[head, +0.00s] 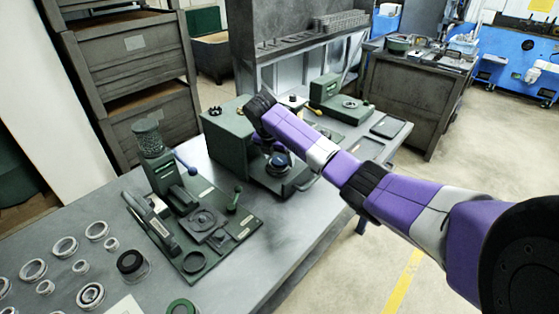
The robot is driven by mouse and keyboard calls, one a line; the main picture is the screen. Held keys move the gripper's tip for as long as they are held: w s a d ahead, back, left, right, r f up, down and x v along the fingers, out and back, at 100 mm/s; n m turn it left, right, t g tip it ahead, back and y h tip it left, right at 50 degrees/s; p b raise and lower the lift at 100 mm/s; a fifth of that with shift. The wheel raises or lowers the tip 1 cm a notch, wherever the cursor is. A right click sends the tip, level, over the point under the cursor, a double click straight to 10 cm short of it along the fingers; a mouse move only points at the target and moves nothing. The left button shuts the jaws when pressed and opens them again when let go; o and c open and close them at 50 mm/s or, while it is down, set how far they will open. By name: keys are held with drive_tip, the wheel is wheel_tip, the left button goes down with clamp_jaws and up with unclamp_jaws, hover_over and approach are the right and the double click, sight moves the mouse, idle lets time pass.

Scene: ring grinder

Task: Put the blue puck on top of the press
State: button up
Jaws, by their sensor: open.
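A small round blue piece (281,160), which looks like the blue puck, sits low at the open front of a green box-shaped machine (227,137). My purple arm reaches in from the right and bends down in front of this machine. My gripper (276,149) is at the arm's end, just above or around the blue piece. It is open, but its fingers are mostly hidden, and contact cannot be told. A green upright machine with levers (160,170) stands to the left on a green base plate. Which machine is the press is not clear from this view.
The grey bench (305,236) carries several metal rings, a black round part (131,262) and a green ring (181,308) at the front left. A smaller green device (340,98) stands behind my arm.

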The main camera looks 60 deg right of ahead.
drive_tip(key=shift+d+f, duration=0.15)
drive_tip(key=shift+f, duration=0.1)
drive_tip(key=c, duration=1.7)
drive_tip(key=shift+r, duration=0.1)
